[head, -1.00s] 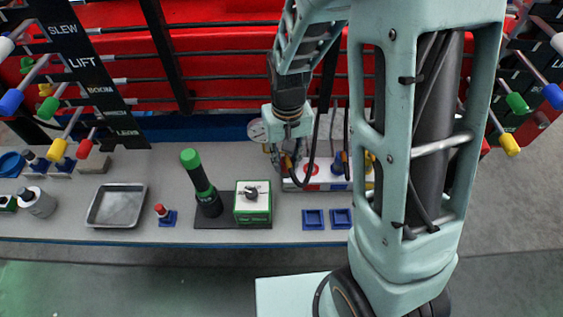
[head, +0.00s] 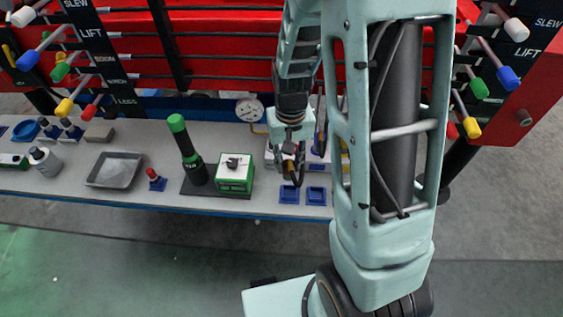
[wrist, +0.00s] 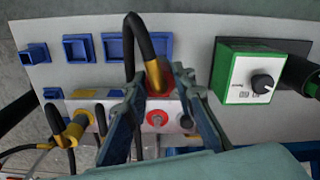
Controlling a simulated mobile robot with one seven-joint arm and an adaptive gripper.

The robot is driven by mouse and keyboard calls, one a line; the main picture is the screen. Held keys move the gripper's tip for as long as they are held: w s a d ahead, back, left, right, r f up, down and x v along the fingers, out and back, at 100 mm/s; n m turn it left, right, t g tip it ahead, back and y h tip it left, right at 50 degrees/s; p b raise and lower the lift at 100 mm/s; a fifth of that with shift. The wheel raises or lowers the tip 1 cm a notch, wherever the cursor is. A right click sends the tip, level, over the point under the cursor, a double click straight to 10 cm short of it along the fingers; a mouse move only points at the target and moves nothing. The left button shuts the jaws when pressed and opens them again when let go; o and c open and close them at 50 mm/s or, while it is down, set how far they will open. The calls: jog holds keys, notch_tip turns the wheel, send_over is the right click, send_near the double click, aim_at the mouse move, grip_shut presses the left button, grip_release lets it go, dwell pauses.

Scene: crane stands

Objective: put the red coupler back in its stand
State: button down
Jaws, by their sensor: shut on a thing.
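The red coupler (wrist: 159,89) is between the fingers of my gripper (wrist: 160,97) in the wrist view, with a yellow ferrule and a black hose rising from it. The gripper is shut on it. In the head view my gripper (head: 290,160) hangs in front of the valve panel; the coupler is mostly hidden there. The panel (wrist: 185,122) has a red-ringed port (wrist: 155,118) just behind the coupler. Two square blue stands look empty: one (wrist: 122,46) nearer the green box, one (wrist: 78,48) farther off. Both show in the head view (head: 289,195) (head: 316,196).
A green box with a knob (head: 235,172) and a green-capped torch (head: 188,150) stand left of the stands. A smaller blue holder (wrist: 33,54) and another yellow-collared hose (wrist: 75,130) are in the wrist view. A gauge (head: 249,110) is behind. A metal tray (head: 116,170) is farther left.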

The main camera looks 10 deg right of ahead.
aim_at(290, 178)
jog(key=shift+s+d, duration=0.2)
jog(key=shift+s, duration=0.2)
jog(key=shift+f, duration=0.1)
jog(key=shift+f+b, duration=2.45)
jog(key=shift+f, duration=0.45)
jog(key=shift+f+b, duration=1.3)
jog(key=shift+f, duration=0.2)
jog(key=c, duration=1.5)
grip_release()
jog(key=shift+c, duration=0.2)
jog(key=shift+r, duration=0.1)
